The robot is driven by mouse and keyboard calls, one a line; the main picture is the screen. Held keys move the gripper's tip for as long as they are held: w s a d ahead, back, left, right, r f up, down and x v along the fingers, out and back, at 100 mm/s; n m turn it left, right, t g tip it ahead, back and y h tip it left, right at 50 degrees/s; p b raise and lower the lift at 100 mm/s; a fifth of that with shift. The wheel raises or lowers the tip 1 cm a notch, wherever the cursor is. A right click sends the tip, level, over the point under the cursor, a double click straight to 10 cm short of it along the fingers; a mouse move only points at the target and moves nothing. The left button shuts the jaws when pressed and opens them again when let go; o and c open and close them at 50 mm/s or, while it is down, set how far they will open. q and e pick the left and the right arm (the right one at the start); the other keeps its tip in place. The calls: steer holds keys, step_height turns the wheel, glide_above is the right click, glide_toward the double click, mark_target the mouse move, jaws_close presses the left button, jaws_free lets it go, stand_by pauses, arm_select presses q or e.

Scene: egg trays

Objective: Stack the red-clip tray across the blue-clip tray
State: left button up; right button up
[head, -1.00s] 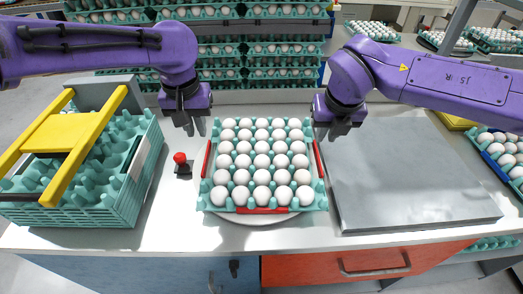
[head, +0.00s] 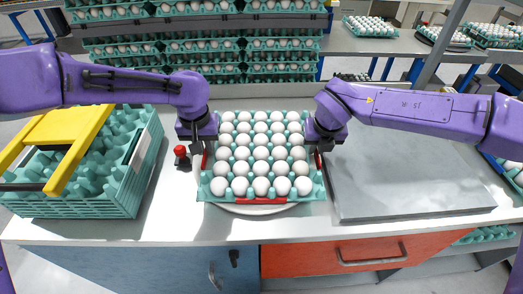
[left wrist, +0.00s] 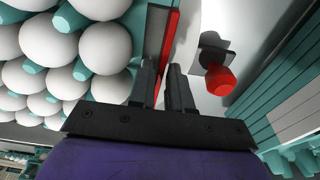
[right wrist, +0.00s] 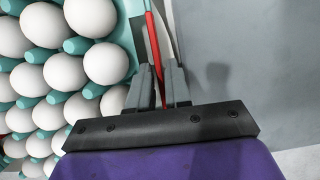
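The red-clip tray (head: 212,190) is teal, full of white eggs, and lies on a round white plate on the table, with red clips on its left, right and front sides. My left gripper (head: 197,150) is at its left side, pointing down. In the left wrist view its fingers (left wrist: 165,85) are apart, with the left red clip (left wrist: 168,35) between them. My right gripper (head: 322,148) is at the right side. In the right wrist view its fingers (right wrist: 160,85) are apart around the right red clip (right wrist: 153,40). No blue clip shows clearly; part of an egg tray (head: 514,176) shows at the far right.
A teal crate (head: 80,203) with a yellow handle frame stands at the left. A red-topped button or joystick (head: 181,152) is close beside my left gripper. A bare grey slab (head: 405,190) lies to the right. Shelves of egg trays (head: 200,10) stand behind.

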arm_select(q)
steer(key=shift+s+r, duration=0.1)
arm_select(e)
steer(key=shift+s, duration=0.1)
arm_select(q)
jaws_close()
arm_select(e)
steer(key=shift+r, duration=0.1)
jaws_close()
stand_by(0.8)
